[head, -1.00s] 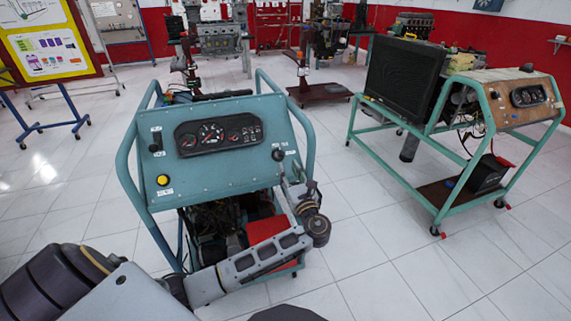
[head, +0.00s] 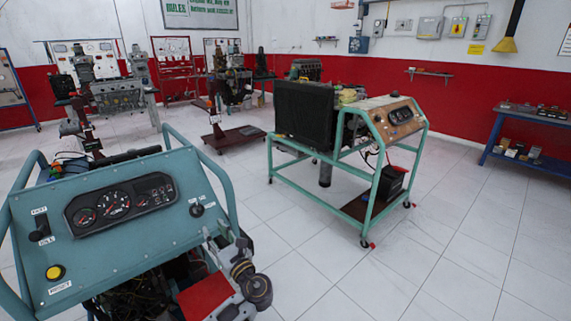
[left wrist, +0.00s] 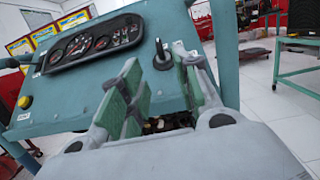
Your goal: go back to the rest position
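My left gripper (head: 222,250) is at the lower right corner of the blue-green engine trainer's panel (head: 120,235). In the left wrist view my left gripper (left wrist: 160,62) is open, with its two green-padded fingers apart and nothing seen held between them. A dark knob on the panel (left wrist: 161,56) shows beyond and between the fingertips; I cannot tell whether they touch it. The same knob shows in the head view (head: 197,210), just above the gripper. My right gripper is not in view.
A second trainer (head: 345,150) with a radiator stands to the right on a green wheeled frame. A blue workbench (head: 530,135) is at the far right wall. Engine stands line the back. The white tiled floor (head: 450,240) at the right is clear.

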